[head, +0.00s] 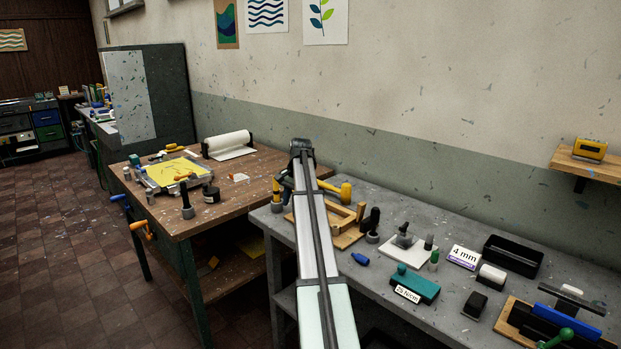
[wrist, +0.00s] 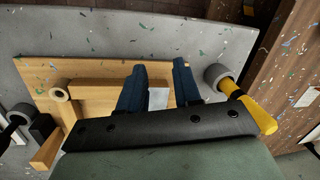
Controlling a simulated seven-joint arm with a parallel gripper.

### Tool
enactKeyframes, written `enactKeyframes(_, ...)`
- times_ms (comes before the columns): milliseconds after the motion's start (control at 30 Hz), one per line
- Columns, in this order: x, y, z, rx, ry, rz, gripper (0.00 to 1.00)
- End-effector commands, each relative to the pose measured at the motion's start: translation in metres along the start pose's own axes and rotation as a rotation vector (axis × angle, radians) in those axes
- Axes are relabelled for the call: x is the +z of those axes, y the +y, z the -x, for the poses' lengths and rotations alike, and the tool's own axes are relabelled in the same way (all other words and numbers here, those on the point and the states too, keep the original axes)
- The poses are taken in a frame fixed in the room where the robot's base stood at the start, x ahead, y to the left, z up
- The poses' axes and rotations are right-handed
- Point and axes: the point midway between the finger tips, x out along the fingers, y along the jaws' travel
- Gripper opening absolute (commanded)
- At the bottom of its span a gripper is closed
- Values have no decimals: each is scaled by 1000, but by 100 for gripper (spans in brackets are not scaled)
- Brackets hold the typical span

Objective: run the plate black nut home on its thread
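No black nut on a thread can be made out for certain in either view. In the head view a small white plate (head: 390,254) on the grey bench carries a grey block with a dark knob (head: 405,229), too small to tell if it is a nut. My gripper is mostly hidden behind my arm in the head view. In the wrist view my gripper (wrist: 158,66) has two dark blue fingers spread apart over a wooden board (wrist: 85,70). A pale block (wrist: 158,97) shows between them beside the left finger, with a gap to the right one.
A black-handled tool (head: 372,224) stands right of the board. A teal block (head: 415,284), white roller (head: 491,276) and black tray (head: 513,256) crowd the bench. A wooden table (head: 215,219) stands left with a yellow sheet (head: 178,171).

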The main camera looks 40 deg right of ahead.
Motion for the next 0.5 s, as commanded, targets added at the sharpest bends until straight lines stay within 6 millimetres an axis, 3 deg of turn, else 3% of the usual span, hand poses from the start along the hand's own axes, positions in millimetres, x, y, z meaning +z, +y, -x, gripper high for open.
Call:
enactKeyframes(33,-31,-5,15,22,14,-49,33)
enactKeyframes(200,-83,-2,41,100,47,-193,33)
enactKeyframes(333,-107,2,53,139,67,-267,33)
enactKeyframes(500,-117,5,58,159,77,-305,33)
